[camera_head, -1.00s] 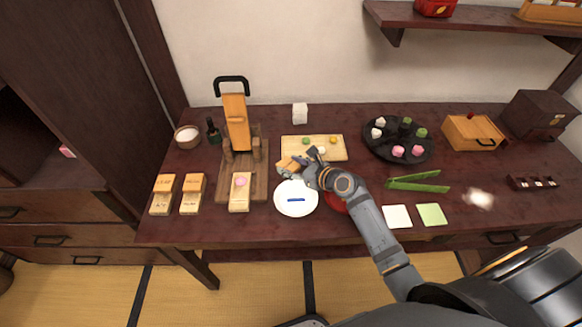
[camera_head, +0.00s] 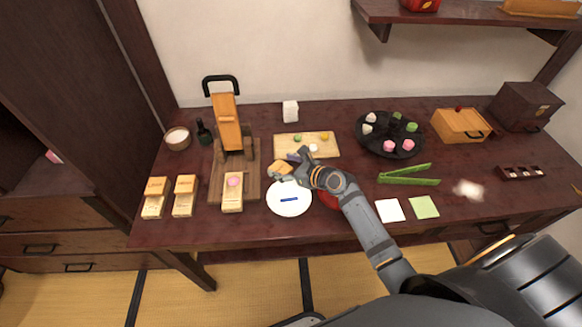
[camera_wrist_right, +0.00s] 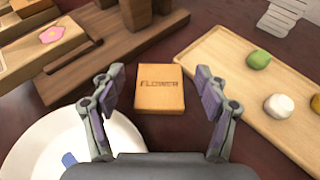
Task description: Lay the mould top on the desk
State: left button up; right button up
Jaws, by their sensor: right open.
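The mould top (camera_head: 280,168) is a small wooden block marked FLOWER. In the right wrist view the mould top (camera_wrist_right: 159,90) appears to lie flat on the dark desk (camera_wrist_right: 185,30), between the wooden press base, the white plate and the wooden tray. My right gripper (camera_head: 295,162) is just to its right in the head view. In the wrist view my right gripper (camera_wrist_right: 160,85) is open, one finger on each side of the block, with gaps to both. The mould bottom (camera_head: 232,203) holds a pink sweet on the press base. My left gripper is not in view.
The white plate (camera_head: 278,205) with a blue item is in front of the block. The wooden tray (camera_head: 328,153) with small sweets is behind to the right. The press base (camera_head: 215,185) with its upright lever is at left. Green tongs (camera_head: 408,181) lie at right.

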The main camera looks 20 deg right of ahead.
jog(key=p+v, duration=0.1)
jog(key=v, duration=0.3)
jog(key=p+v, duration=0.1)
jog(key=v, duration=0.3)
jog(key=p+v, duration=0.1)
jog(key=v, duration=0.3)
jog(key=shift+r, duration=0.35)
